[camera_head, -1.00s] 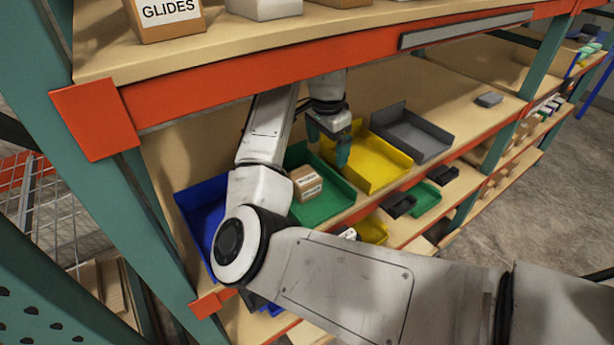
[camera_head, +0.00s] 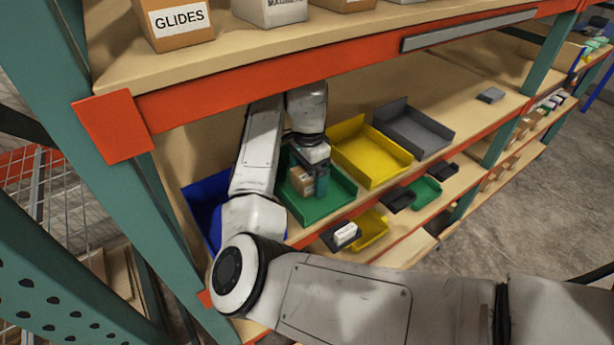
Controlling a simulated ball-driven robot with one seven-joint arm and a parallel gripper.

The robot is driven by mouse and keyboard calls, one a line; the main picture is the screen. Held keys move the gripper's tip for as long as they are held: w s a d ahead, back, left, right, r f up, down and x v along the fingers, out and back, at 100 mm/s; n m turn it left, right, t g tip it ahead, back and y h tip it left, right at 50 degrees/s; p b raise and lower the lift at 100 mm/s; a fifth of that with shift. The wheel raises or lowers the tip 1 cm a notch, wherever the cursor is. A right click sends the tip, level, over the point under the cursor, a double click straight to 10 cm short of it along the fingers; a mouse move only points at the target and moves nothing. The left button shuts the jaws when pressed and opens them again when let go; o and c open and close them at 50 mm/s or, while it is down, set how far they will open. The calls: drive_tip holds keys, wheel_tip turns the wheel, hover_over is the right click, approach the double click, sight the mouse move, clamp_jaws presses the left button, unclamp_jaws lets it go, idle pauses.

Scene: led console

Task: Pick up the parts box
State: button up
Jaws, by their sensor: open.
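The parts box (camera_head: 301,180) is a small brown carton with a label. It lies in the green bin (camera_head: 338,201) on the middle shelf, partly hidden behind my gripper. My gripper (camera_head: 318,188) is open, with its teal fingers pointing down into the green bin. In this view the fingers overlap the right side of the box. I cannot tell whether they touch it or stand around it.
A blue bin (camera_head: 205,203) stands left of the green one, and yellow (camera_head: 372,158) and grey (camera_head: 418,133) bins stand to its right. The orange beam (camera_head: 330,62) of the upper shelf is close above my arm. Smaller bins sit on the shelf below.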

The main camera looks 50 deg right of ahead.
drive_tip(key=shift+c, duration=0.2)
drive_tip(key=c, duration=1)
drive_tip(key=shift+c, duration=0.3)
drive_tip(key=shift+r, duration=0.15)
